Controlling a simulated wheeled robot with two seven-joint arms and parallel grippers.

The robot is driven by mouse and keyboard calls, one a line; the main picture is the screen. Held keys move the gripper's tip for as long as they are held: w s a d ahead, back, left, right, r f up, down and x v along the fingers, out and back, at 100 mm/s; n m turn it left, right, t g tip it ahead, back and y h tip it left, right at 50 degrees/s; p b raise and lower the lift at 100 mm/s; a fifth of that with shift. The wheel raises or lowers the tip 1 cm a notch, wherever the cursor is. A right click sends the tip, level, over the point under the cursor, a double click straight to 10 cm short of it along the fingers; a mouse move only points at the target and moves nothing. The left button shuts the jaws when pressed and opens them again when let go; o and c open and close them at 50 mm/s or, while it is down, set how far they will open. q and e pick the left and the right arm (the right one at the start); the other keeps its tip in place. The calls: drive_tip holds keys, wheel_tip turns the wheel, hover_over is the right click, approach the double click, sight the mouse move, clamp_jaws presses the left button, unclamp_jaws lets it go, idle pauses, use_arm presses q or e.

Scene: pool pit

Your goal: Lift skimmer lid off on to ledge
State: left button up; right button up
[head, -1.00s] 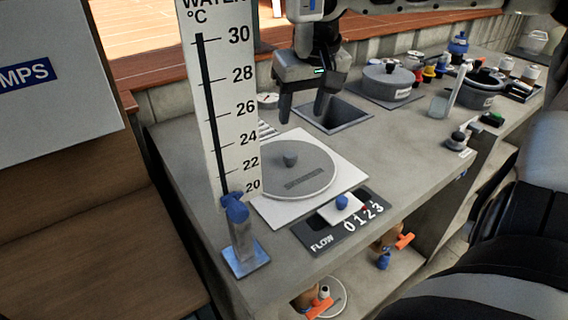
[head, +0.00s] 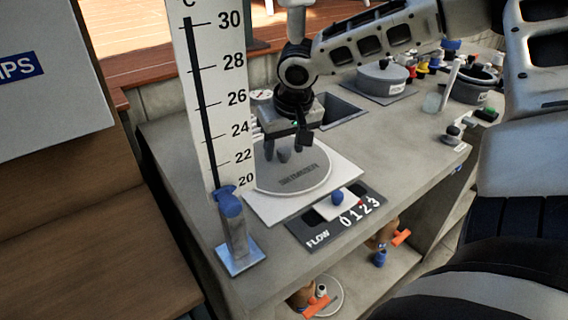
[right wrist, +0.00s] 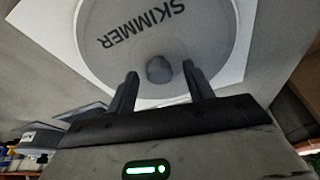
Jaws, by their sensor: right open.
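The round grey skimmer lid (head: 310,180) lies flat on a white square plate (head: 347,176) on the grey ledge. In the right wrist view the lid (right wrist: 195,30) shows the word SKIMMER and a dark round knob (right wrist: 159,69) near its middle. My right gripper (head: 285,150) is over the lid, fingers pointing down. In the wrist view its open fingers (right wrist: 160,85) stand on either side of the knob, apart from it. The head view hides the knob behind the gripper. My left gripper is not in view.
A tall thermometer board (head: 215,100) on a blue-capped post stands close left of the lid. A FLOW slider panel (head: 330,220) is in front. A square opening (head: 345,108) lies behind, with a round grey pot (head: 383,77) beyond. The ledge right of the plate is clear.

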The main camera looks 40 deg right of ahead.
sight(285, 150)
clamp_jaws()
drive_tip(key=shift+r, duration=0.1)
wheel_tip(285, 150, up, 10)
drive_tip(key=p, duration=0.1)
idle(0.4)
